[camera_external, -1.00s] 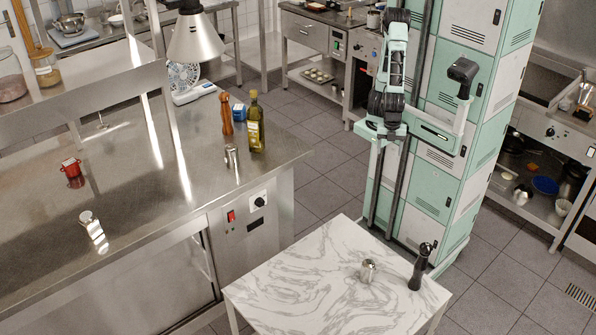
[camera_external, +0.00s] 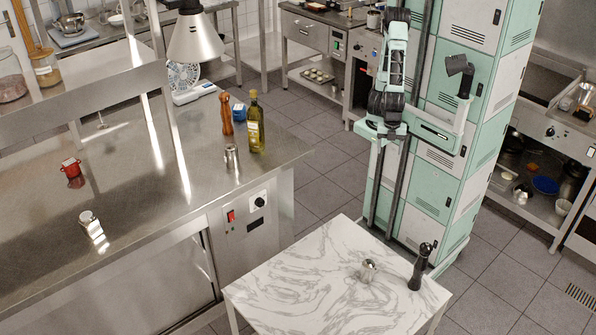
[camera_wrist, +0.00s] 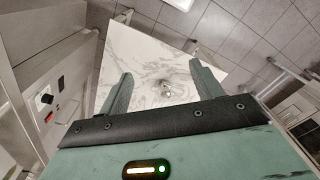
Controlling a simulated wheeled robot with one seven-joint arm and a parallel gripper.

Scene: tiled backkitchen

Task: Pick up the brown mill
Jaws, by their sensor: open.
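A small metal shaker (camera_wrist: 167,88) shows between the fingers, far below. The brown mill does not show in the wrist view.
A metal shaker (camera_external: 231,156) stands in front of the brown mill. A heat lamp (camera_external: 194,40) hangs behind and left of it. A black mill (camera_external: 420,267) and the small shaker (camera_external: 367,271) stand on the marble table. The counter's middle is largely clear.

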